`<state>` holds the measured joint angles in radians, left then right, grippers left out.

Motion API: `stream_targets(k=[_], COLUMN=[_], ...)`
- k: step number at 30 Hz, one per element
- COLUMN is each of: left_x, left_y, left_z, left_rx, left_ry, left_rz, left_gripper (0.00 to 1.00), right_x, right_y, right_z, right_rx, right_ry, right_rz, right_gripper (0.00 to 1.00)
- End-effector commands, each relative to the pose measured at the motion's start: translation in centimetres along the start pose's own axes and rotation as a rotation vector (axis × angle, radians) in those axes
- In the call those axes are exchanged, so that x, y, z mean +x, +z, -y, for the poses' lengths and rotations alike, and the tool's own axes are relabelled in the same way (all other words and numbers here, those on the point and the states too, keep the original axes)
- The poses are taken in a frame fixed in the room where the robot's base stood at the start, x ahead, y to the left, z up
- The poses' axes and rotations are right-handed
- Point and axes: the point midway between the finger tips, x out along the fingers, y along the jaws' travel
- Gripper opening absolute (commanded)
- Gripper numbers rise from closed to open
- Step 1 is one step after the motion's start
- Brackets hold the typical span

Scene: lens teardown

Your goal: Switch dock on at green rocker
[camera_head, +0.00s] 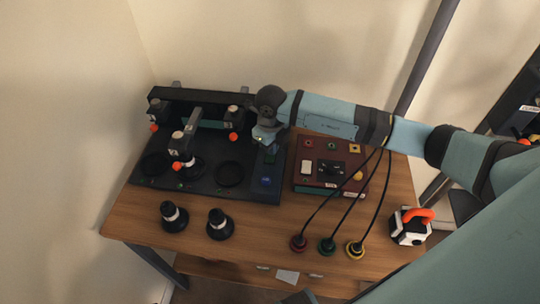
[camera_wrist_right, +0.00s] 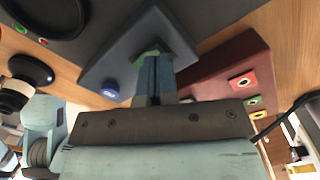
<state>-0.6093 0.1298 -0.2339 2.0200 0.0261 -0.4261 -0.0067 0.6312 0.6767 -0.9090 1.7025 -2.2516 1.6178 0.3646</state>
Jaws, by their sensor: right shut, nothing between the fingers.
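The dark dock (camera_head: 205,185) lies on the wooden table, with a small panel at its right side. The green rocker (camera_wrist_right: 150,50) shows on this panel in the wrist view, partly covered by my fingers. A blue button (camera_head: 265,181) sits on the same panel and shows in the wrist view (camera_wrist_right: 111,89). My right gripper (camera_head: 267,146) points down over the panel, shut and empty. In the wrist view its fingertips (camera_wrist_right: 155,62) are right at the green rocker; I cannot tell whether they touch it. My left gripper is not in view.
A dark red box (camera_head: 318,185) with sockets stands right of the dock. Black cables run to red, green and yellow plugs (camera_head: 355,249). Two black lens-like cylinders (camera_head: 219,225) stand in front, and a white-orange device (camera_head: 409,227) at right. A bar (camera_head: 200,98) spans the dock's back.

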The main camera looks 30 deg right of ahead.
Motion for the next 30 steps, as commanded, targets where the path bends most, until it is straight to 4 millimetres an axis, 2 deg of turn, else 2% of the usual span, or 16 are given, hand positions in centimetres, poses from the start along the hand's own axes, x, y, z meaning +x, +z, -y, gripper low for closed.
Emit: stream_targets(k=[16, 30], left_x=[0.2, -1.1], left_y=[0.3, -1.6], left_z=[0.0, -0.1], left_rx=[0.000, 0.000], left_ry=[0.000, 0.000], left_rz=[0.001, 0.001], left_gripper=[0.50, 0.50], right_x=[0.4, -3.1], right_y=[0.0, 0.0], right_z=[0.0, 0.0], right_rx=[0.000, 0.000], right_ry=[0.000, -0.001], right_rz=[0.000, 0.001], right_gripper=[0.00, 0.00])
